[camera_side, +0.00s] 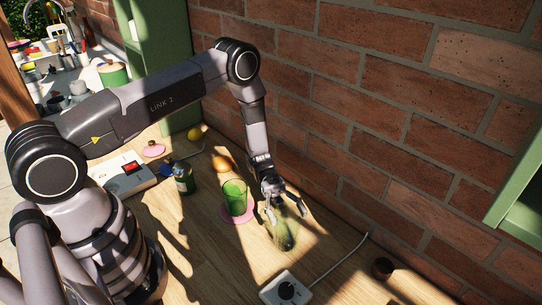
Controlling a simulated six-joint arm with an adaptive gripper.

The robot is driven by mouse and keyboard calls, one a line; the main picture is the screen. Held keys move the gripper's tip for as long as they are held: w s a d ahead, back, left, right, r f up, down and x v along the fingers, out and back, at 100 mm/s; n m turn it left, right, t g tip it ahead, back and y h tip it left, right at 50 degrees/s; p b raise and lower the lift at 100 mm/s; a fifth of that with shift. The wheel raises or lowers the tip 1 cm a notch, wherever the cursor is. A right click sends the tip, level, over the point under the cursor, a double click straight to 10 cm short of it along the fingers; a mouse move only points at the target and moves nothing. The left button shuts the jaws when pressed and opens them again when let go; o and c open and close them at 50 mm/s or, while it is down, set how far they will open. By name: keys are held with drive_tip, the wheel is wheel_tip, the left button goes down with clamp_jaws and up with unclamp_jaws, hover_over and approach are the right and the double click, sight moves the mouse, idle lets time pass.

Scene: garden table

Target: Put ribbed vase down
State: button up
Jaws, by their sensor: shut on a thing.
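The ribbed vase (286,236) looks like a clear, greenish glass vessel, dark toward its lower end. It is in the right half of the side view, over the wooden table (215,265). My gripper (286,215) points down and is shut on the vase near its top. The vase looks close to upright. I cannot tell whether its base touches the table.
A green glass (235,197) stands on a pink coaster (249,216) just left of the vase. A white box with a black knob (287,289) and its cable lie in front. A brick wall (370,130) runs behind.

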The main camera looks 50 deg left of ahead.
drive_tip(key=o, duration=1.2)
drive_tip(key=shift+f, duration=0.1)
drive_tip(key=shift+o, duration=0.2)
drive_tip(key=shift+w+a, duration=0.1)
drive_tip(key=shift+a, duration=0.1)
drive_tip(key=v, duration=1.1)
drive_tip(key=shift+a, duration=0.25)
drive_tip(key=shift+w, duration=0.1)
